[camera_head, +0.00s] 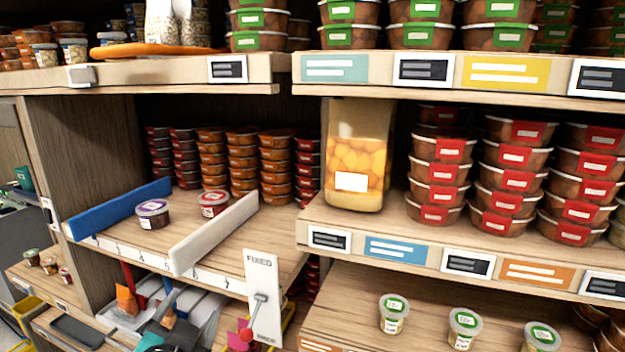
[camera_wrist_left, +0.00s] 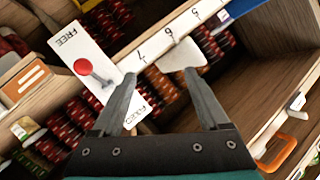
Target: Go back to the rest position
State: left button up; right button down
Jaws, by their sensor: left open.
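My left gripper (camera_head: 172,325) is low in the head view, below the shelf with the dividers, partly cut off by the bottom edge. In the left wrist view the left gripper (camera_wrist_left: 161,88) has its two dark fingers spread, with nothing between them. A white lever plate (camera_head: 262,300) stands at the shelf front, marked FIXED at its top. Its lever has a red knob (camera_head: 246,334) low on the plate. In the left wrist view the red knob (camera_wrist_left: 82,67) lies toward the FREE end. My right gripper is not in view.
A blue divider (camera_head: 120,207) and a white divider (camera_head: 214,232) flank two small tubs on the shelf. Stacked red-labelled tubs (camera_head: 515,170) and a large orange-filled jar (camera_head: 357,165) stand to the right. Scrapers and other tools crowd the space below.

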pick_arm(q)
jog(key=s+d+f+n+g+h, duration=0.25)
jog(key=s+f+g, duration=0.85)
jog(key=s+f, duration=1.05)
jog(key=s+f+g+b, duration=0.1)
jog(key=s+f+b, duration=0.15)
jog(key=f, duration=1.05)
jog(key=s+f+g+b, duration=0.15)
jog(key=f+b, duration=0.25)
jog(key=f, duration=0.9)
jog(key=s+a+f+b, duration=0.1)
jog(key=s+f+b, duration=0.2)
jog(key=s+f, duration=0.5)
jog(key=s+a+f+b, duration=0.1)
jog(key=s+f+b, duration=0.2)
jog(key=s+f, duration=0.4)
jog(key=shift+s+a+f, duration=0.15)
jog(key=shift+s+f, duration=0.2)
jog(key=shift+f, duration=2.75)
jog(key=shift+n+g, duration=0.25)
